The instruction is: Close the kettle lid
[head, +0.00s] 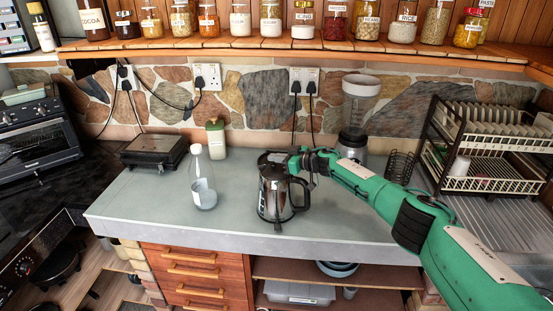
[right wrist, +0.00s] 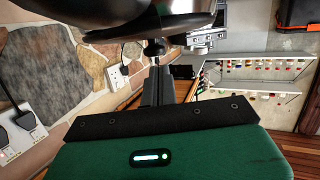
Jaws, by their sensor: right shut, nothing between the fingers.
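The kettle (head: 270,197) is a steel and dark jug with a handle on its right side. It stands upright near the front edge of the grey counter. My right gripper (head: 284,158) is shut and empty at the kettle's top, reaching in from the right. The dark lid area (head: 266,159) is partly covered by the gripper, so I cannot tell how far the lid is open or whether the fingers touch it. In the right wrist view a dark rounded shape, seemingly part of the kettle, hangs close over the fingers (right wrist: 154,48). My left gripper is not in view.
A clear bottle (head: 203,182) stands left of the kettle, with a green-labelled bottle (head: 216,138) and a black grill (head: 153,150) behind. A blender (head: 354,125) stands behind my arm. A dish rack (head: 490,150) is at the right. The counter's front left is clear.

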